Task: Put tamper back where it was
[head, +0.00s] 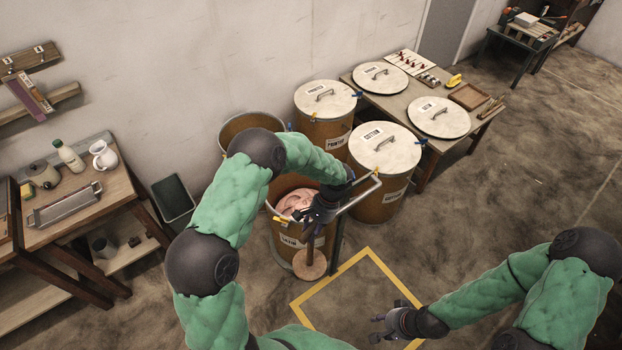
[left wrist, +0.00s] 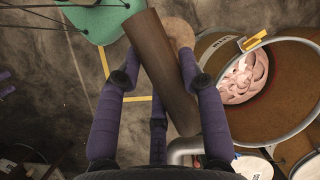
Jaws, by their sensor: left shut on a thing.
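The tamper has a dark wooden handle (left wrist: 160,75) and a pale round disc (head: 309,264) at its lower end. My left gripper (head: 314,213) is shut on the handle, with its purple fingers on either side of it in the left wrist view. The disc hangs beside the front of an open drum (head: 287,243), outside it. A grey metal stand with a bent top bar (head: 362,196) is right beside the gripper; whether the tamper touches it I cannot tell. My right gripper (head: 380,328) is empty at the lower right, its fingers apart.
The open drum holds a pinkish mass (head: 292,201). Lidded drums (head: 384,150) stand behind and to the right, before a table (head: 470,120). A workbench (head: 75,210) is at left. A yellow floor square (head: 330,278) surrounds clear floor.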

